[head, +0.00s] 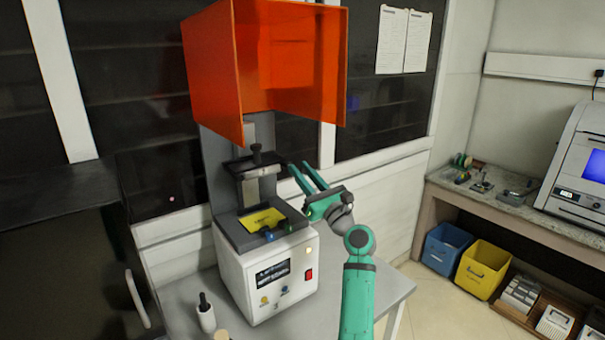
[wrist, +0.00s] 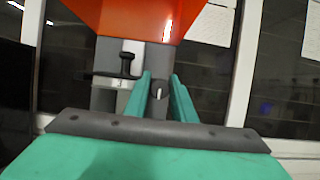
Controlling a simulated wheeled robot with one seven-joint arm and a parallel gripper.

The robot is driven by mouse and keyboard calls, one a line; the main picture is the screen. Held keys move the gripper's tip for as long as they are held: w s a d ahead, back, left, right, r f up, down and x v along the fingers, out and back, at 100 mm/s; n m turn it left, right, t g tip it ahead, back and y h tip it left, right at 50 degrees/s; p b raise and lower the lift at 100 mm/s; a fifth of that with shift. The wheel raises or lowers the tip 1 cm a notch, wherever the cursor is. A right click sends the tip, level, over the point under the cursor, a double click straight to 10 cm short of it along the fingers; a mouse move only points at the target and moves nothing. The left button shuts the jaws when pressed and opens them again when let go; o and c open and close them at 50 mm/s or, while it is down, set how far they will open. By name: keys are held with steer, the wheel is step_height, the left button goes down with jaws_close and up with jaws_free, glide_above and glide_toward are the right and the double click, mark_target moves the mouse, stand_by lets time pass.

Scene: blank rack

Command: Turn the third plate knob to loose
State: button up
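A resin printer (head: 272,278) stands on a grey table with its dark plate assembly (head: 253,172) on the column. A black knob (head: 256,153) sits upright on top of it; it also shows in the wrist view (wrist: 127,63), left of my fingers. My gripper (head: 299,165) is just right of the plate assembly, open and empty, fingers pointing toward the column. In the wrist view, between the fingers of my gripper (wrist: 160,77), a small round grey knob (wrist: 158,92) with a pale upright mark appears. I cannot tell whether this is the third plate knob, or whether the fingers touch it.
The raised orange cover (head: 215,75) hangs above the plate area and my gripper. A yellow sheet (head: 262,220) lies in the printer's tray, with small coloured knobs at its front edge. A dark-capped bottle (head: 206,315) stands left of the printer. The table's right corner (head: 398,287) is bare.

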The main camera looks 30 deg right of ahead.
steer(key=shift+c, duration=1.1)
